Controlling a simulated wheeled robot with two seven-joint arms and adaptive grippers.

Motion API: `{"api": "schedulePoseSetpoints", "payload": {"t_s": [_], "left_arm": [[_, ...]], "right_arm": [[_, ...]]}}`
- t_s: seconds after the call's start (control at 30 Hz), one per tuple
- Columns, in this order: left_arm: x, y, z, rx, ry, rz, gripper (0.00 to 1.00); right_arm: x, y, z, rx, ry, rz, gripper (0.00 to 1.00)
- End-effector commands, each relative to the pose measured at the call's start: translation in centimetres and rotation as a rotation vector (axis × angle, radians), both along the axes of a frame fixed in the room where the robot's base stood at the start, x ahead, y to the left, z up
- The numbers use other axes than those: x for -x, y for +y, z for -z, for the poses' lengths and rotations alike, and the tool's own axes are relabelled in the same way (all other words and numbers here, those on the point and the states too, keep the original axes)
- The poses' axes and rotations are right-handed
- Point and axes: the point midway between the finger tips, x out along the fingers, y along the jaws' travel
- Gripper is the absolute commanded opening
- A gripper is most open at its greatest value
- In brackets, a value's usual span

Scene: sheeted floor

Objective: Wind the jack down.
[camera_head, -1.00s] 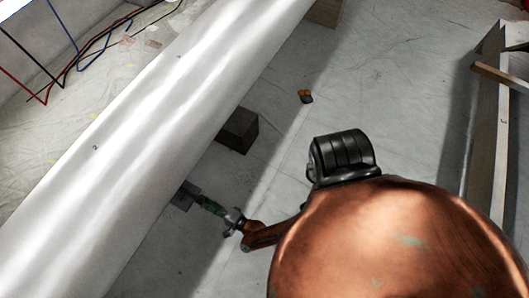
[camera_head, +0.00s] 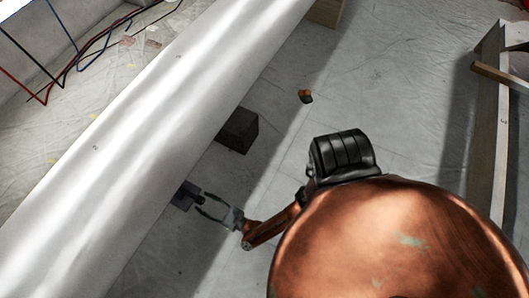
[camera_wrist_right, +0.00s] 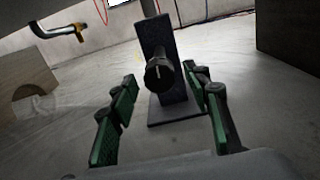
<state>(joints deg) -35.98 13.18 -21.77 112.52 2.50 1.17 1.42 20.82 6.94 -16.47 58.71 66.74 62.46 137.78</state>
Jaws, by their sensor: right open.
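The jack (camera_wrist_right: 153,45) shows in the right wrist view as a dark upright post on a flat base plate. A round dark knob (camera_wrist_right: 159,75) with a pale line across its face points toward me. In the head view only part of the jack (camera_head: 183,194) shows beside the large white tube (camera_head: 150,120); the tube hides the rest. My right gripper (camera_head: 199,204) is open in front of the jack. In the right wrist view its green-padded fingers (camera_wrist_right: 160,84) stand either side of the knob, apparently without touching it. My left gripper is not in view.
A dark block (camera_head: 238,130) sits at the tube's edge, and a wooden block (camera_head: 325,12) is farther up. A small orange-and-black item (camera_head: 305,96) lies on the floor. A wooden frame (camera_head: 490,150) stands at right.

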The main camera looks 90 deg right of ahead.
Motion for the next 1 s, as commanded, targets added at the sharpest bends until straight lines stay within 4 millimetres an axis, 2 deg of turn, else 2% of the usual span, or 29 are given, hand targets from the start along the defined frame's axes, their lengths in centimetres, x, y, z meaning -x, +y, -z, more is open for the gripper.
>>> {"api": "schedulePoseSetpoints", "payload": {"t_s": [0.17, 0.57, 0.6, 0.7, 1.0], "left_arm": [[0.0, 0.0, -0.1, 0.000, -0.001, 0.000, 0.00], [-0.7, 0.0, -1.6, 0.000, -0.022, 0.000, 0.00], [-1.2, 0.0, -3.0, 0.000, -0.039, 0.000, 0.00], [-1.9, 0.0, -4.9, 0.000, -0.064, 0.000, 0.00], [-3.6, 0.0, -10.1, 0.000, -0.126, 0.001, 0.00]], "right_arm": [[0.2, 0.2, 0.0, -0.193, -0.117, -0.002, 0.44], [7.0, 4.3, -0.1, -0.184, -0.111, 0.002, 0.44], [6.6, 4.1, -1.2, -0.130, -0.073, -0.026, 0.44], [6.7, 4.6, -2.2, -0.022, 0.016, -0.082, 0.44], [8.1, 5.7, -3.6, 0.314, 0.277, -0.255, 0.44]]}}
